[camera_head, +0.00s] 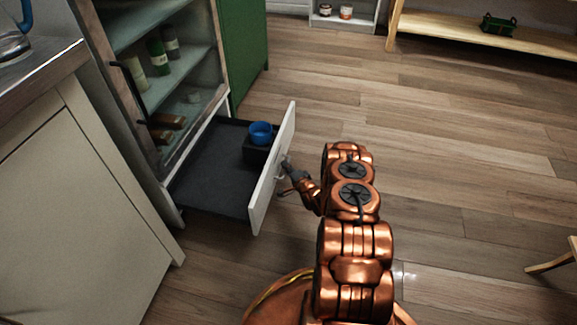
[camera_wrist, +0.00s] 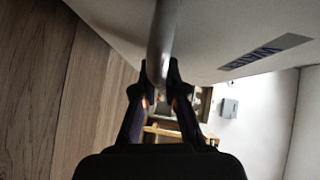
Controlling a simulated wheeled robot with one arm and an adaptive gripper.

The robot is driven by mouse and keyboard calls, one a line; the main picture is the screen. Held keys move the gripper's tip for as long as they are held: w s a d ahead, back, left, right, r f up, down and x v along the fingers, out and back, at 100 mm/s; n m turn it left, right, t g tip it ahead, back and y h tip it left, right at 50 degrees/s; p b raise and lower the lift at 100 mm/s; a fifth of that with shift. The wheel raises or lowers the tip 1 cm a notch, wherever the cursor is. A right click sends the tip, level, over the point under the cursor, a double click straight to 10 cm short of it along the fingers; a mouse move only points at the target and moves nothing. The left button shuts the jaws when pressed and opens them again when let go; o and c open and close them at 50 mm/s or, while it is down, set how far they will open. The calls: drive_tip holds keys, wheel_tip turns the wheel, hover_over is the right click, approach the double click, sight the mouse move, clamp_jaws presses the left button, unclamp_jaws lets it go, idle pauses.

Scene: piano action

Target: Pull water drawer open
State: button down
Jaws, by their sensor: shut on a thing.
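The water drawer (camera_head: 272,172) is pulled well out from the bottom of the glass-fronted cabinet, and its dark inner floor shows. My gripper (camera_head: 287,172) is at the outer face of its white front. In the wrist view, my gripper (camera_wrist: 160,76) is shut on the grey bar handle (camera_wrist: 162,35), with a finger on each side. A dark label (camera_wrist: 265,52) with upside-down lettering, seemingly "WATER", is on the drawer front. A blue cup or bowl (camera_head: 261,131) rests on a dark block (camera_head: 257,152) in the drawer near its front.
Above the drawer, the cabinet (camera_head: 165,75) holds several bottles. A pale counter unit (camera_head: 75,190) stands at the left, and a green cabinet (camera_head: 243,45) stands behind. The wooden floor (camera_head: 450,130) is largely clear to the right. A wooden leg (camera_head: 552,263) shows at the right edge.

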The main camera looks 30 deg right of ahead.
drive_tip(key=shift+d, duration=0.1)
drive_tip(key=c, duration=1.2)
unclamp_jaws()
drive_tip(key=s, duration=0.4)
drive_tip(key=s+r, duration=0.1)
drive_tip(key=s, duration=0.7)
drive_tip(key=shift+a+r, duration=0.4)
drive_tip(key=shift+w, duration=0.1)
